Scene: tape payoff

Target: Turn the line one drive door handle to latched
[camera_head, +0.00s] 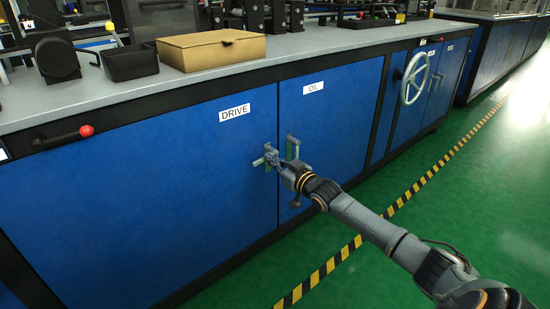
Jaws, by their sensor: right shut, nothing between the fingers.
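The drive door (150,205) is a blue panel with a white DRIVE label (235,112). Its grey handle (259,161) is at the door's right edge, partly hidden by my right gripper. The visible part seems to stick out to the left, but its full angle cannot be told. My right gripper (274,158) is shut, with nothing between its fingers, at or beside this handle. Whether it touches the handle is unclear. The oil door (335,115), with an OIL label, is to the right, and its handle (293,146) stands close to my gripper. My left gripper is not in view.
The grey worktop (300,58) above holds a cardboard box (210,48) and a black bin (130,62). A red-knobbed lever (86,131) is at the left, a handwheel (415,78) at the right. Green floor with a striped line (400,202) lies in front.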

